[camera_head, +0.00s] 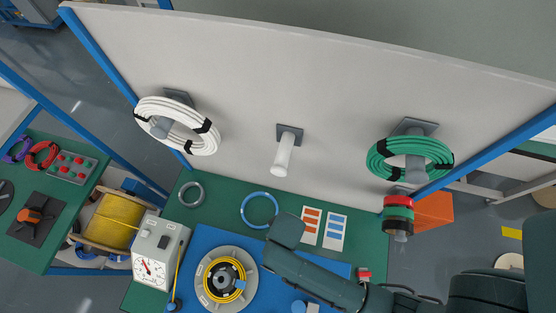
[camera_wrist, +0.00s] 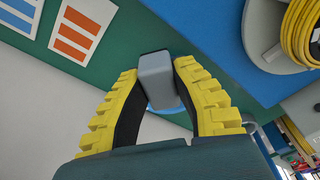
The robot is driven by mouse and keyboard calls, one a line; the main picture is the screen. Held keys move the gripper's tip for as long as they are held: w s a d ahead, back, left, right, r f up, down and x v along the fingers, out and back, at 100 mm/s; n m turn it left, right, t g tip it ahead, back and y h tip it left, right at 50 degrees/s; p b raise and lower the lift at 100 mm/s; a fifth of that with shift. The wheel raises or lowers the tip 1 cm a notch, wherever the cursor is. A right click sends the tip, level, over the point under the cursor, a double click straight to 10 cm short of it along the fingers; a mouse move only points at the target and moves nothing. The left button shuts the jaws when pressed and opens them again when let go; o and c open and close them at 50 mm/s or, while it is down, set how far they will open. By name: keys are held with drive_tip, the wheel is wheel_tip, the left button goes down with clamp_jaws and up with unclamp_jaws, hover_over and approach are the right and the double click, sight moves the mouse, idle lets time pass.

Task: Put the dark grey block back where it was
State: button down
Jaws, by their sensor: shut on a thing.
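The grey block (camera_wrist: 154,74) is between the two fingertips of my gripper (camera_wrist: 157,70) in the wrist view. The yellow ribbed fingers with dark inner pads are shut on its sides. Its far end points toward the border of the blue mat (camera_wrist: 205,42) and the green table top (camera_wrist: 128,40). Whether it touches the table I cannot tell. In the head view my arm reaches in from the right over the blue mat (camera_head: 335,265), and its dark hand hides the fingers and the block.
A blue cable ring (camera_head: 259,210) lies close by, partly behind the block. Two label cards (camera_head: 323,229) lie to the right of it. A yellow cable spool (camera_head: 224,283) and a dial gauge box (camera_head: 157,254) stand left. Wall pegs hold white (camera_head: 150,108) and green (camera_head: 440,151) coils.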

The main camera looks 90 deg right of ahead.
drive_tip(key=shift+m, duration=0.9)
drive_tip(key=s+d+f+b, duration=0.1)
drive_tip(key=f, duration=0.3)
drive_tip(key=s+f+b, duration=0.1)
drive_tip(key=f, duration=0.3)
drive_tip(key=s+d+f+b, duration=0.1)
drive_tip(key=f, duration=0.3)
drive_tip(key=shift+d+f, duration=0.3)
drive_tip(key=shift+f, duration=0.1)
drive_tip(key=c, duration=1)
unclamp_jaws()
wheel_tip(320, 180, up, 12)
drive_tip(key=a+p, duration=0.1)
drive_tip(key=p, duration=0.1)
drive_tip(key=shift+s+p, duration=0.35)
drive_tip(key=shift+a, duration=0.1)
